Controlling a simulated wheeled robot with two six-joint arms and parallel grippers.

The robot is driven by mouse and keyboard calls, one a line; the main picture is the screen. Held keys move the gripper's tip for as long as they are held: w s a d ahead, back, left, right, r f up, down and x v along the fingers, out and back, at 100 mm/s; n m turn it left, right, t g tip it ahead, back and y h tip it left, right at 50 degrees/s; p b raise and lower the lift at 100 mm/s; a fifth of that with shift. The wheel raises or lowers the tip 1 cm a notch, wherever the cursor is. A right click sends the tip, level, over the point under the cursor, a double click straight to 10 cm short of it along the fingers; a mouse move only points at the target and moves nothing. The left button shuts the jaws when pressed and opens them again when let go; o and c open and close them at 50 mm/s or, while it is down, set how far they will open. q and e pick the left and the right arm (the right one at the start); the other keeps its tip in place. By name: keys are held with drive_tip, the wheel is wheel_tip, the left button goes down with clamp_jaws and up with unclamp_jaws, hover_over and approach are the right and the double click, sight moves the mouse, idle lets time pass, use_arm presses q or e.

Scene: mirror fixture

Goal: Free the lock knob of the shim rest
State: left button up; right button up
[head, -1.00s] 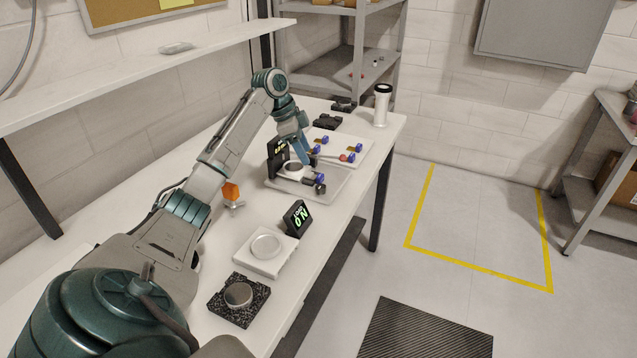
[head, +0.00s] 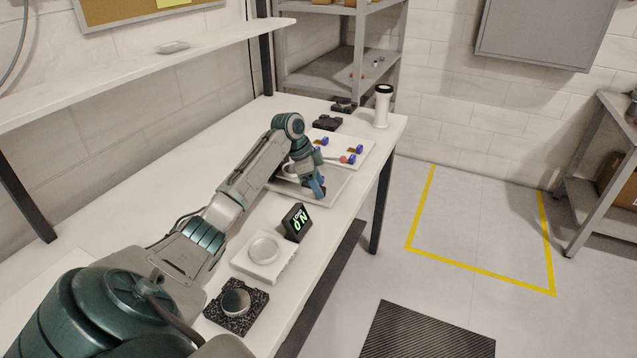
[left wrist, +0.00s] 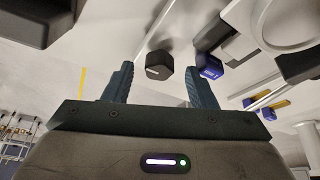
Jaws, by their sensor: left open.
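My left gripper (head: 317,188) is over the near right part of a white tray (head: 335,197) on the bench, fingers pointing down. In the left wrist view, the open left gripper (left wrist: 160,78) has a black knob (left wrist: 158,66) on a thin light rod between its fingertips, apparently touching neither. This looks like the lock knob. A blue-and-black block (left wrist: 208,66) sits just right of the right finger. The knob is hidden by the gripper in the head view. I cannot clearly tell the shim rest from the other fixture parts. My right gripper is out of view.
Behind the tray is a white plate (head: 350,140) with blue clamps. Nearer stand a black display (head: 296,222) with green characters, a white unit with a round pan (head: 264,250) and a dark speckled block (head: 249,317) bearing a disc. A white cylinder (head: 382,107) stands at the back.

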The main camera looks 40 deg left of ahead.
use_arm(q)
drive_tip(key=shift+d+f, duration=0.2)
drive_tip(key=shift+f, duration=0.2)
